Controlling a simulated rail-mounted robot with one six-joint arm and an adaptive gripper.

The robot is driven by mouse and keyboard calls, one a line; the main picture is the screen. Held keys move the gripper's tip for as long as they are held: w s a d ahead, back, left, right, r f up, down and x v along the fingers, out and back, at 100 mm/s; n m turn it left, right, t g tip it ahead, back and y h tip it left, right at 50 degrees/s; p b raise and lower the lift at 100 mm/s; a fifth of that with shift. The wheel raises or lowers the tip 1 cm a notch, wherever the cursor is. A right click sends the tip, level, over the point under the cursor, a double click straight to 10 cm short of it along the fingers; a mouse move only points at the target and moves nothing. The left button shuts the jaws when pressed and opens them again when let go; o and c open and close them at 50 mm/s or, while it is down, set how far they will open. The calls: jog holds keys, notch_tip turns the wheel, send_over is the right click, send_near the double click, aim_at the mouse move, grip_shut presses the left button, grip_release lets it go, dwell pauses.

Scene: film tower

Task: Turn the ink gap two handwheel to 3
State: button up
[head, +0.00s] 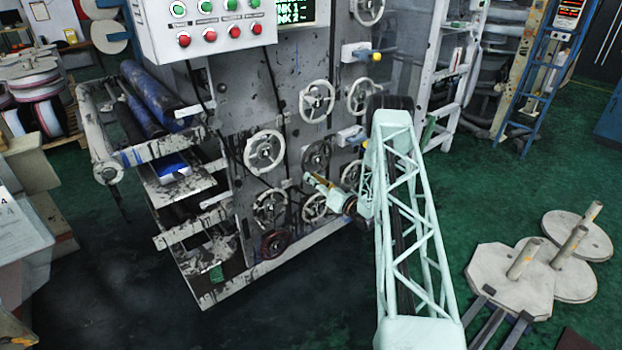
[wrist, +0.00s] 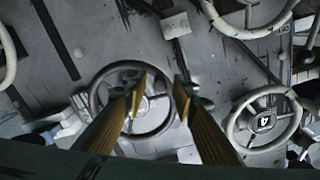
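Several handwheels sit on the grey front panel of the machine. No label that I can read shows which one is ink gap two. A dark handwheel (wrist: 97,94) is close ahead in the wrist view, partly behind my left finger. A pale handwheel (wrist: 234,130) is to its right. My gripper (wrist: 160,84) has its two yellow-brown fingers apart, with nothing seen held between them. In the head view my gripper (head: 316,181) is at the panel, just below a dark handwheel (head: 317,156). Whether it touches any wheel cannot be told.
Other pale handwheels (head: 265,151) surround the gripper closely. A white box with green and red buttons (head: 206,22) and a display (head: 294,12) sit above. Blue rollers (head: 152,95) are at left. Pale plates with posts (head: 510,278) stand on the green floor at right.

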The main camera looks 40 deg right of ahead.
jog(key=shift+w, duration=0.9)
grip_shut()
